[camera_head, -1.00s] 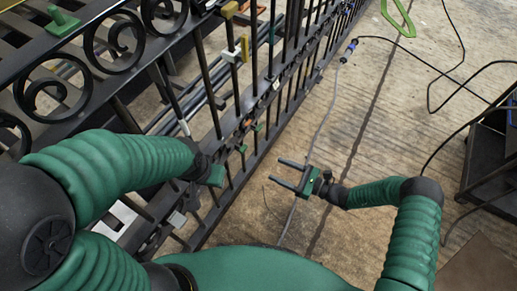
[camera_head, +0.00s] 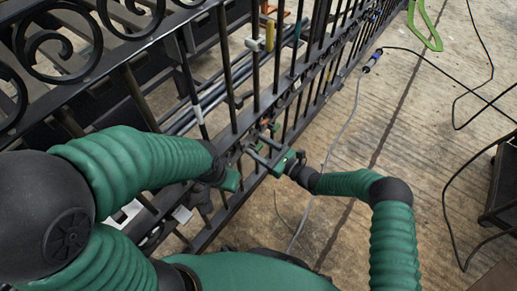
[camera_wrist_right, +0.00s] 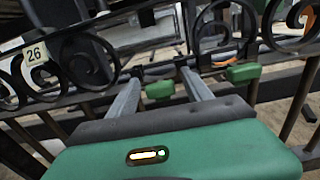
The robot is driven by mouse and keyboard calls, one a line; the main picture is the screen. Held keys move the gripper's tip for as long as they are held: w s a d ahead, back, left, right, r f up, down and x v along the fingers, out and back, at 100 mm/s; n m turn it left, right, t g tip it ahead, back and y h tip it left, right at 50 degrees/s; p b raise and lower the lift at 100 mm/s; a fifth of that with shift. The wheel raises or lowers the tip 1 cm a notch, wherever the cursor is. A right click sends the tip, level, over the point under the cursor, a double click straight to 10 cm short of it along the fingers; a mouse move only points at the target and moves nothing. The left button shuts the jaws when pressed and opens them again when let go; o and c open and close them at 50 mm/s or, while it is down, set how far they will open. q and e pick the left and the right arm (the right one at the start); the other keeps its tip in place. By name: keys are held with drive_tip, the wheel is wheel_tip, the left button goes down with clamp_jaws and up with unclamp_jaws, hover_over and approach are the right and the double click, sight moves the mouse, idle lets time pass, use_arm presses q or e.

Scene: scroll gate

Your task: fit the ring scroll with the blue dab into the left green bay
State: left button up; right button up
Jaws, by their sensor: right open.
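My right gripper (camera_head: 254,144) is at the near face of the black gate (camera_head: 237,112), its two fingers apart, pointing at the lower bars. In the right wrist view the fingers (camera_wrist_right: 159,72) are spread with nothing held between them. One green block (camera_wrist_right: 160,90) shows between them and another green block (camera_wrist_right: 243,72) to the right; I cannot tell whether these mark the bays. Black scrolls (camera_wrist_right: 82,58) show there, but I cannot make out a blue dab on any. My left gripper (camera_head: 231,180) is low beside the gate, its fingers hidden.
A white tag reading 26 (camera_wrist_right: 36,54) hangs on a scroll at left. A yellow block (camera_head: 269,33) sits on the gate bars. A cable with a blue connector (camera_head: 373,59) lies along the floor. Open concrete floor (camera_head: 340,225) lies right of the gate.

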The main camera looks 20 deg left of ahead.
drive_tip(key=shift+c, duration=0.5)
clamp_jaws()
idle(0.9)
